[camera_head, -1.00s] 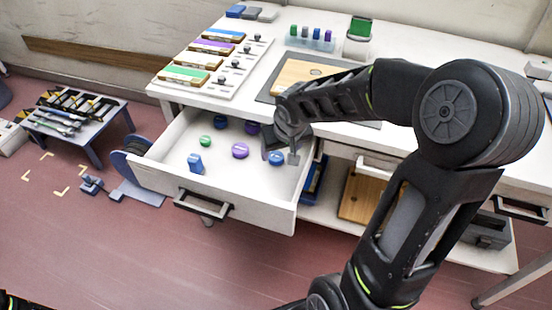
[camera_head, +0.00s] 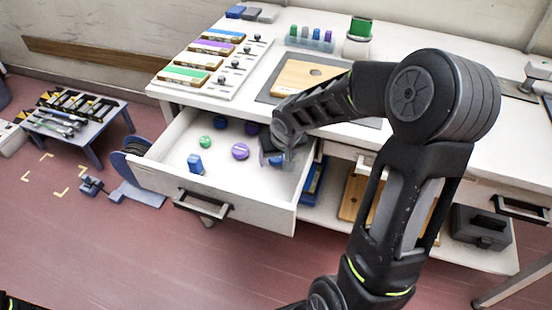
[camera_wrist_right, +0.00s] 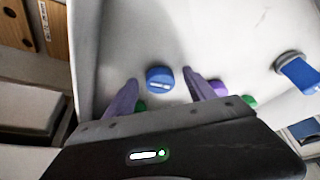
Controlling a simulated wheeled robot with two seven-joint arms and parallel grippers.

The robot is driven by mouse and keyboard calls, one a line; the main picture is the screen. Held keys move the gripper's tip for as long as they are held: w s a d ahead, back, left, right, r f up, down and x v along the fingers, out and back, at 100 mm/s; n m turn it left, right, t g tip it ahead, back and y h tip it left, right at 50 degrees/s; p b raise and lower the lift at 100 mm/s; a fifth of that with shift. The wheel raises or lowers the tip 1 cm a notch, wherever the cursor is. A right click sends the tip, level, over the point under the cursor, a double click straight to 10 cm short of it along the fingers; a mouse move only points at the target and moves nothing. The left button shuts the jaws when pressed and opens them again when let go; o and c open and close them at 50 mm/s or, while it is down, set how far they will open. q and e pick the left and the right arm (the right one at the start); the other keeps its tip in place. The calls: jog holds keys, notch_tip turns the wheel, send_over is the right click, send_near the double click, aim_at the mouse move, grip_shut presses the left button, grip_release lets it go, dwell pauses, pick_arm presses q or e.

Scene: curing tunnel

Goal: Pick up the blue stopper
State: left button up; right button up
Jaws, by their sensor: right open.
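A round blue stopper (camera_wrist_right: 160,79) with a pale mark on top lies in the open white drawer. In the right wrist view it sits between the two fingers of my right gripper (camera_wrist_right: 160,92), with a gap to each finger. The right gripper is open and holds nothing. In the head view the right gripper (camera_head: 277,157) is low over the right side of the drawer and partly hides this stopper. A taller blue piece (camera_head: 195,163) stands near the drawer's front left, and another blue stopper (camera_head: 220,123) is at the back. My left gripper is out of view.
The worktop (camera_head: 265,65) lies above the drawer.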

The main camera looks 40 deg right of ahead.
grip_shut()
dwell(0.8)
